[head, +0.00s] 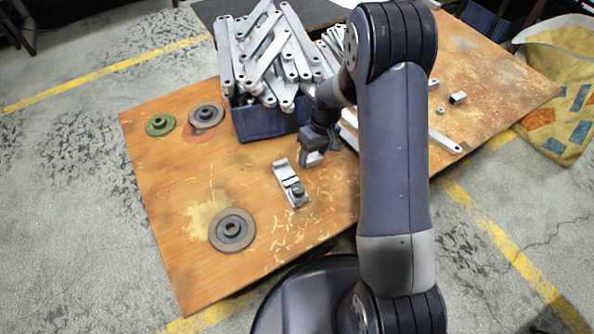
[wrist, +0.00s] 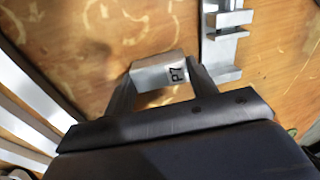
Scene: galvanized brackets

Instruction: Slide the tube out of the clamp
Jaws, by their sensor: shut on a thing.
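A silver clamp (head: 290,183) with a dark round knob lies on the wooden table in the head view. It also shows at the top right of the wrist view (wrist: 222,45), with a raised lip at its end. My gripper (head: 312,158) is just beyond and right of the clamp.
A blue bin (head: 262,122) heaped with galvanized brackets (head: 268,55) stands behind my gripper. Green and grey discs (head: 160,124) lie at left, and a grey disc (head: 232,230) lies near the front. A flat bar (head: 445,142) lies at right. The table's left middle is clear.

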